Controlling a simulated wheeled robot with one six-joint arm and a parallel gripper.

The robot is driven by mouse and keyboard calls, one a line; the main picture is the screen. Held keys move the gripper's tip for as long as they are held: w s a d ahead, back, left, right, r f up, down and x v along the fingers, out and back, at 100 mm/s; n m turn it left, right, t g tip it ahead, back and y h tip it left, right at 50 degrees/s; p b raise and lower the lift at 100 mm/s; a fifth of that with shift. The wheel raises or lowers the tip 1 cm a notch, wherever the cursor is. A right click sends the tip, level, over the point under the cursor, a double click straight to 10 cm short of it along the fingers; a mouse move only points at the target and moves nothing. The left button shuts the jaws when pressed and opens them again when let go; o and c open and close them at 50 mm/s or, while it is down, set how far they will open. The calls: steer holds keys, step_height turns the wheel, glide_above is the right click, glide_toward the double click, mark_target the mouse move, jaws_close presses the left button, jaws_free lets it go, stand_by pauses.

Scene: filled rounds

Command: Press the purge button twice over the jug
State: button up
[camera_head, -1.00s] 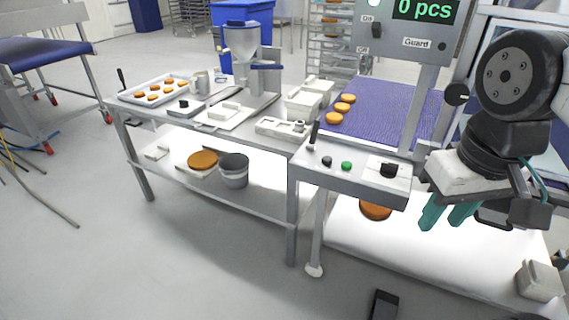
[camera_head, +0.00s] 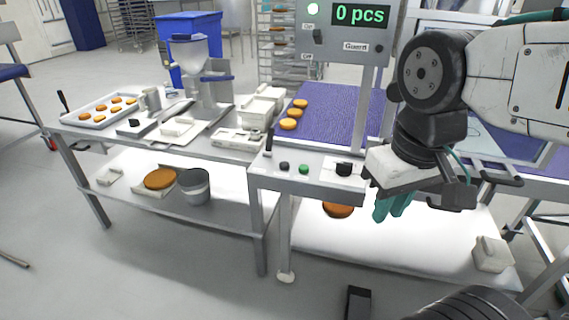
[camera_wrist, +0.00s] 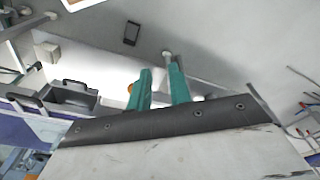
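A metal jug (camera_head: 152,98) stands at the left of the bench, by the tray of biscuits. A hopper machine (camera_head: 190,55) stands to its right. The control panel (camera_head: 320,185) carries a black button (camera_head: 284,166), a green button (camera_head: 303,169) and a black knob (camera_head: 343,169); I cannot read which control is purge. My gripper (camera_head: 391,208) hangs to the right of the panel, apart from it, with teal fingers pointing down. In the wrist view my gripper (camera_wrist: 161,88) shows a clear gap between its fingers and nothing held.
The long bench (camera_head: 225,154) holds white trays and a biscuit tray (camera_head: 100,112). A grey bucket (camera_head: 194,187) stands on its lower shelf. A purple conveyor belt (camera_head: 335,115) carries several biscuits behind the panel.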

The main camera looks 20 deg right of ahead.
jaws_close()
stand_by(1.4)
